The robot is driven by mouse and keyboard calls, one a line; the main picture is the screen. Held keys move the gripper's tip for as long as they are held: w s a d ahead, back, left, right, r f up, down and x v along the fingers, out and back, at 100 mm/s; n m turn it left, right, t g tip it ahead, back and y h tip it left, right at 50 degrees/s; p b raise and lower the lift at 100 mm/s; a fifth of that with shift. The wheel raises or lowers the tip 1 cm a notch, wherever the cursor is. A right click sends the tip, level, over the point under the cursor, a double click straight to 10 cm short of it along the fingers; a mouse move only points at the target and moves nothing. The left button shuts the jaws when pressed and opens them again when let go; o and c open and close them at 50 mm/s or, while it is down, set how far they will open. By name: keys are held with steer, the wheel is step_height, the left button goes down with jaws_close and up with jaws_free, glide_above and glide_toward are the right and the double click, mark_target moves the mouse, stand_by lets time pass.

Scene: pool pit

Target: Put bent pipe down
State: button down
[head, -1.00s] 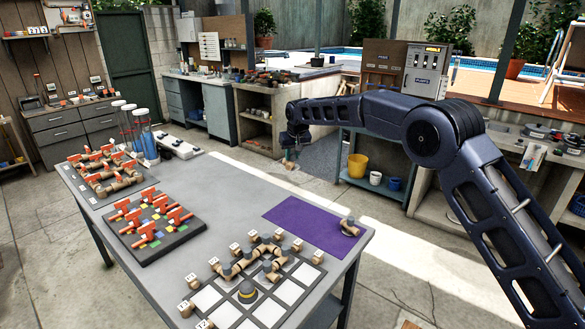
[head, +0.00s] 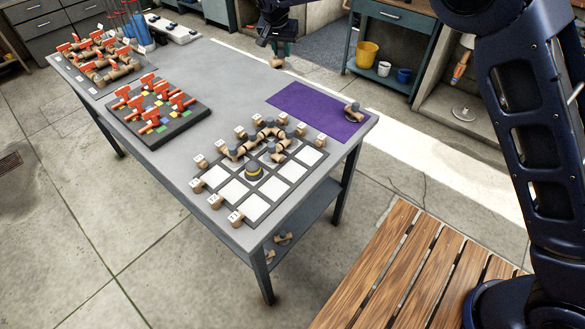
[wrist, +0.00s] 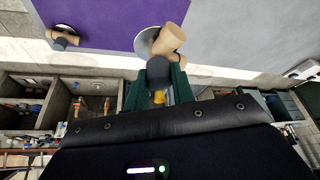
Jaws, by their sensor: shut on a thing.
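My gripper (head: 277,42) is beyond the far edge of the table, near the far left corner of the purple mat (head: 312,112). It is shut on a bent pipe (head: 278,62) with tan ends and a dark grey elbow. In the wrist view the held bent pipe (wrist: 170,38) sits between my green fingers (wrist: 158,84), tilted, and overlaps the mat's edge in the picture. A pale disc shows behind it. I cannot tell its height above the mat. Another bent pipe (head: 352,112) rests at the mat's right end, on a pale disc.
A grid board (head: 262,172) with pipe pieces, lettered blocks and a yellow-banded grey knob stands at the near end of the table (head: 225,75). A dark tray (head: 155,112) of red-handled valves is left. Most of the mat is clear. A wooden slatted surface (head: 410,270) is near right.

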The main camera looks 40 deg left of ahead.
steer(key=s+d+m+h, duration=0.5)
steer(key=s+d+m, duration=0.9)
steer(key=s+d, duration=0.65)
steer(key=shift+g, duration=0.4)
steer(key=f, duration=1.9)
steer(key=shift+w+d+f, duration=0.1)
steer(key=shift+w+d, duration=0.15)
steer(key=shift+w, duration=0.15)
steer(key=shift+f, duration=0.1)
steer(key=c, duration=1.2)
jaws_free()
steer(key=v, duration=1.2)
steer(key=shift+a, duration=0.1)
